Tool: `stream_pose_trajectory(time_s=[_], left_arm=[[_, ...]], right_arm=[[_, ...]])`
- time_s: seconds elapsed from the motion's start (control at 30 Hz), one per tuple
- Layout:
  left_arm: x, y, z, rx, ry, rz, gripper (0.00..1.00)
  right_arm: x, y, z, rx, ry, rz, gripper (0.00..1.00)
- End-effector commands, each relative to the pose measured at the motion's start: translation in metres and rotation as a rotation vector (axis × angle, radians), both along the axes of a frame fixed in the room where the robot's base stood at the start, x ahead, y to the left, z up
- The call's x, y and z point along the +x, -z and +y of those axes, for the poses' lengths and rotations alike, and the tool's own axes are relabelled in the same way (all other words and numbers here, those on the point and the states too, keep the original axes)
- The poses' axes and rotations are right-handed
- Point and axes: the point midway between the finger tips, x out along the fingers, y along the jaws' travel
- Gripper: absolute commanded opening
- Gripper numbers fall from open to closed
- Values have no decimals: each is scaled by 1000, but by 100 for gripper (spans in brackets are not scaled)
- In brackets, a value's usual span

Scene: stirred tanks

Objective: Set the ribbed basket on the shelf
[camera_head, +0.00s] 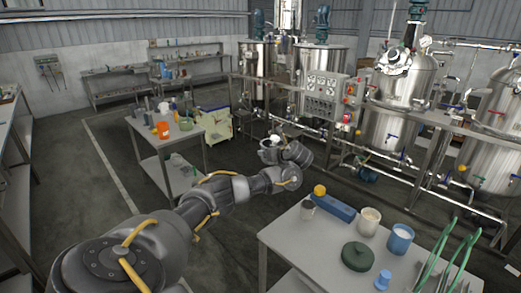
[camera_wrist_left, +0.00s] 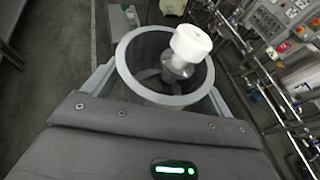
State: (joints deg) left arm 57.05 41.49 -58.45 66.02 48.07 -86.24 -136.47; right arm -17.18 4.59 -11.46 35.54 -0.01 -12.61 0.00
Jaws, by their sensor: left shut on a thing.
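My left gripper (camera_head: 279,147) reaches out beyond the near table and is shut on a grey round open container (camera_wrist_left: 140,58). In the left wrist view its fingers lie on either side of the container's wall. A white-topped metal piece (camera_wrist_left: 190,43) shows at the container's mouth, and dark vane-like shapes show inside. I cannot tell for sure whether this container is the ribbed basket. A low shelf (camera_head: 152,172) lies under the middle table, left of the gripper, with greenish items on it. My right gripper is not in view.
The middle table (camera_head: 208,121) carries an orange container (camera_head: 163,130) and several small items. The near table (camera_head: 308,243) holds cups, a blue box (camera_head: 333,206) and a dark green round piece (camera_head: 357,256). Steel tanks (camera_head: 398,100) and pipes stand right. Open floor lies left.

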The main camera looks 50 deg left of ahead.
Motion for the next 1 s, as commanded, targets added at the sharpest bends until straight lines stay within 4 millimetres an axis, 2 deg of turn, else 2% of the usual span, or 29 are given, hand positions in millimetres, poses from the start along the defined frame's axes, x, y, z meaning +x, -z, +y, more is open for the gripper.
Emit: stream_pose_trajectory(time_s=[0.27, 0.47, 0.63, 0.8, 0.87, 1.0], left_arm=[[7, -27, -74, 0, 206, -7, 61], [6, -64, -157, -2, 451, -7, 60], [-11, -84, -232, -3, 670, -6, 60], [-37, -84, -291, -3, 850, -5, 60], [-47, -81, -308, -3, 904, -4, 60], [-70, -64, -342, -3, 1019, -6, 60]], right_arm=[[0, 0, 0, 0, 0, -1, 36], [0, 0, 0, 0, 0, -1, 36], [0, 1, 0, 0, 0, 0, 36], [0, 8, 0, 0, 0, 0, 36], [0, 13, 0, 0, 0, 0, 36], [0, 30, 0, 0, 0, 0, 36]])
